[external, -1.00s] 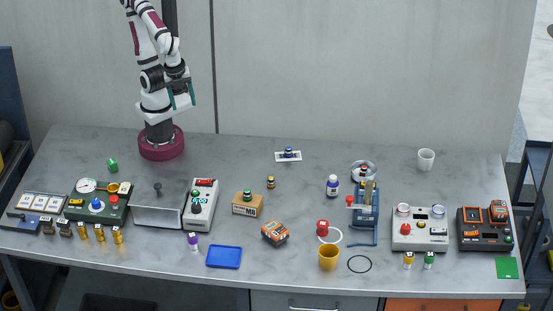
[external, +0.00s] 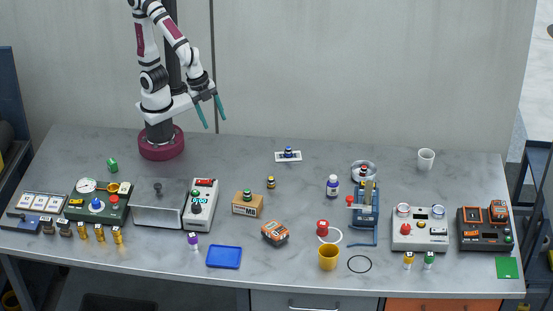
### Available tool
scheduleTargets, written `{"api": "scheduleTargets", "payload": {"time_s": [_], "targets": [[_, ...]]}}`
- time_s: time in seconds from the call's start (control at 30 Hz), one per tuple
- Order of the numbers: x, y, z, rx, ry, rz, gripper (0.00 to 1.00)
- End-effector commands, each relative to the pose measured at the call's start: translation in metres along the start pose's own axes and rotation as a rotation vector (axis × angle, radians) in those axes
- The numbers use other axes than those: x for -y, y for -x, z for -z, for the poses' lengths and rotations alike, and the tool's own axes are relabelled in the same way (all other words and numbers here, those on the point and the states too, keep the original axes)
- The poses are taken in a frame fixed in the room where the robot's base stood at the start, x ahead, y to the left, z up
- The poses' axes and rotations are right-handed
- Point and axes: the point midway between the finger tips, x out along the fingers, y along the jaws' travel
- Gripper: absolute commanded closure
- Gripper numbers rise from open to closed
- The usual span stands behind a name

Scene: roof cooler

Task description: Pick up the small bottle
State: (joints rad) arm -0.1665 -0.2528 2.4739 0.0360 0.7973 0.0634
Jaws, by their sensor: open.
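Nothing touches the bottle.
The grey bench (external: 300,210) is clear between my gripper and the bottle, apart from a small dark and yellow piece (external: 270,182) and a white plate (external: 288,156).

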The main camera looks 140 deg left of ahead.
Motion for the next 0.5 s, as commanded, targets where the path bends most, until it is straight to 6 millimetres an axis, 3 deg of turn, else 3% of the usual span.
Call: {"api": "scheduleTargets", "payload": {"time_s": [0.1, 0.2, 0.33, 0.5], "targets": [[0.072, -0.063, 0.063, -0.213, 0.155, 0.09, 0.36], [0.127, -0.112, 0.099, -0.44, 0.261, 0.134, 0.36], [0.172, -0.156, 0.112, -0.705, 0.401, 0.137, 0.36], [0.195, -0.177, 0.105, -0.899, 0.534, 0.123, 0.36]]}}
